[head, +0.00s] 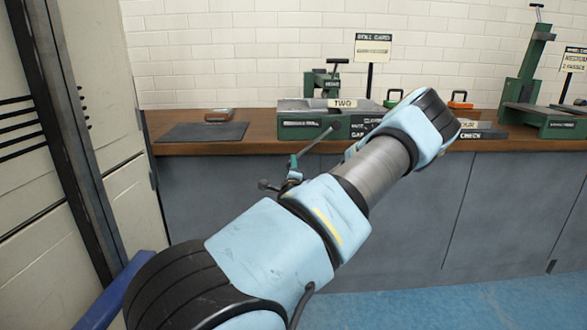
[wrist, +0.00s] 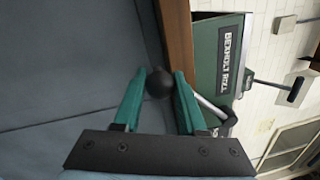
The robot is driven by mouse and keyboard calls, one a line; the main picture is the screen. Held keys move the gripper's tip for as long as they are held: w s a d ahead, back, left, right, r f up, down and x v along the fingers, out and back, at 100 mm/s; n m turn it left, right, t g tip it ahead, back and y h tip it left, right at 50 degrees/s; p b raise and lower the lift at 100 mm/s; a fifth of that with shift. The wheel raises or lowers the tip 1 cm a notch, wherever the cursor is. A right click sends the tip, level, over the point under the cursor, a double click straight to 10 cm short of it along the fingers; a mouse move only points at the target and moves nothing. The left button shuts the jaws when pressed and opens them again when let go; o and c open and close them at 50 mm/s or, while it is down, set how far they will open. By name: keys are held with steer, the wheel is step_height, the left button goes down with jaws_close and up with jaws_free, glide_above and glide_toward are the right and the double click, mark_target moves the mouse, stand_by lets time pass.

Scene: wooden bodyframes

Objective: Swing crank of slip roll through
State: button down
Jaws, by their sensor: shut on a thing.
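The slip roll (head: 305,122) is a green machine on the wooden bench in the head view. Its green side with a white-lettered plate (wrist: 224,60) shows at the right of the wrist view. In the wrist view my gripper (wrist: 158,85) has its two green fingers on either side of a round black knob (wrist: 158,82), shut on it at the fingertips. A pale metal bar (wrist: 212,110), seemingly the crank arm, shows behind the right finger. In the head view a thin metal rod (head: 318,146) slants down in front of the bench. My arm hides much of this area there.
The wooden bench (head: 180,148) has grey cabinet fronts (head: 210,195) below. A dark mat (head: 200,132) lies left of the slip roll. Another green machine (head: 540,115) stands at the right. A pale cabinet (head: 95,90) is close on the left. Blue floor (head: 440,300) is clear at lower right.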

steer(key=shift+a+r, duration=0.15)
steer(key=shift+c, duration=2.4)
jaws_free()
steer(key=s+d+f, duration=0.1)
steer(key=s, duration=0.9)
steer(key=shift+s+d+b, duration=0.15)
steer(key=shift+s+b, duration=0.2)
steer(key=shift+s, duration=0.05)
steer(key=shift+f, duration=0.15)
